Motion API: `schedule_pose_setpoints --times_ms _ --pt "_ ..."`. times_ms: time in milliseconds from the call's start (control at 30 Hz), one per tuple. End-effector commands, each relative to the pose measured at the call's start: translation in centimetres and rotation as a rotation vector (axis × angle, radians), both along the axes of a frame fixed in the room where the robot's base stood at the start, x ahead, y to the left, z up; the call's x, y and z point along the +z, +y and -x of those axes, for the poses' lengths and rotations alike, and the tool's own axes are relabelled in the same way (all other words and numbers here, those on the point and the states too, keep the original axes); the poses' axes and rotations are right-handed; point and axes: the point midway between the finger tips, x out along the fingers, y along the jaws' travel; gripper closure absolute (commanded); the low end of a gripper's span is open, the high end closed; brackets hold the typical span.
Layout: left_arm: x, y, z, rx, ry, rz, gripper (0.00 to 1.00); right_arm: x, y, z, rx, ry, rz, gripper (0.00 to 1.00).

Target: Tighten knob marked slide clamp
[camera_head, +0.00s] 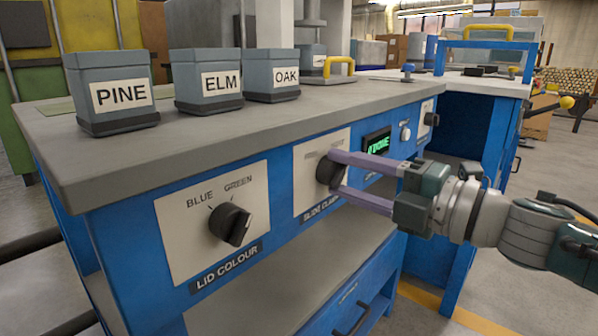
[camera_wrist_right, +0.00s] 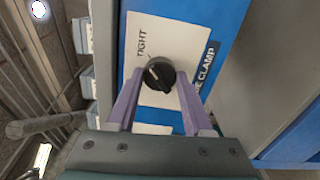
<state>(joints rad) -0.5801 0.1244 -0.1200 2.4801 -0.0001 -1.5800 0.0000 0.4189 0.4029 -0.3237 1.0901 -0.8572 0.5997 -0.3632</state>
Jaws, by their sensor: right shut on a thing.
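The black slide clamp knob (camera_head: 327,171) sits on a pale panel on the blue bench front. It also shows in the right wrist view (camera_wrist_right: 158,75), with the word TIGHT beside it and a label, partly covered, ending in "CLAMP". A white pointer line shows on its face. My right gripper (camera_head: 335,175) reaches in from the right. Its two purple fingers are shut on the knob, one on each side. In the head view the fingers hide part of the knob and the panel's upper lettering. My left gripper is not in view.
A similar LID COLOUR knob (camera_head: 230,223) with BLUE and GREEN marks is to the left. A green-lit display (camera_head: 377,141) is to the right. Bins marked PINE (camera_head: 110,93), ELM (camera_head: 208,80) and OAK (camera_head: 272,75) stand on the grey benchtop (camera_head: 185,145).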

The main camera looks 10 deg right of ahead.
Motion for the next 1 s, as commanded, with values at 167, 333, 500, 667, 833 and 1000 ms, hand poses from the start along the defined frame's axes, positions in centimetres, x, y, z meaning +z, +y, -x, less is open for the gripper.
schedule_pose_setpoints --times_ms 167,333,500,667,833,1000 --pt "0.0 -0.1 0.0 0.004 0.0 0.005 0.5 0.0 0.0 0.0 0.0 0.003 -0.004 1.0" --pt "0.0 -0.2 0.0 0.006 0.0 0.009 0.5 0.0 0.0 0.0 0.0 0.003 -0.004 0.44" --pt "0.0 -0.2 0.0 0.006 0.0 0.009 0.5 0.0 0.0 0.0 0.0 0.002 -0.003 0.25" --pt "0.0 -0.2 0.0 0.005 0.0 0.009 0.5 0.0 0.0 0.0 0.0 0.002 -0.002 0.19" --pt "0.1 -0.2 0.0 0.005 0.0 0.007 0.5 0.0 -0.1 0.1 0.0 0.002 -0.002 0.19" --pt "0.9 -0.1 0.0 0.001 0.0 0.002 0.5 0.1 -1.3 1.7 -0.001 0.006 -0.001 0.19"
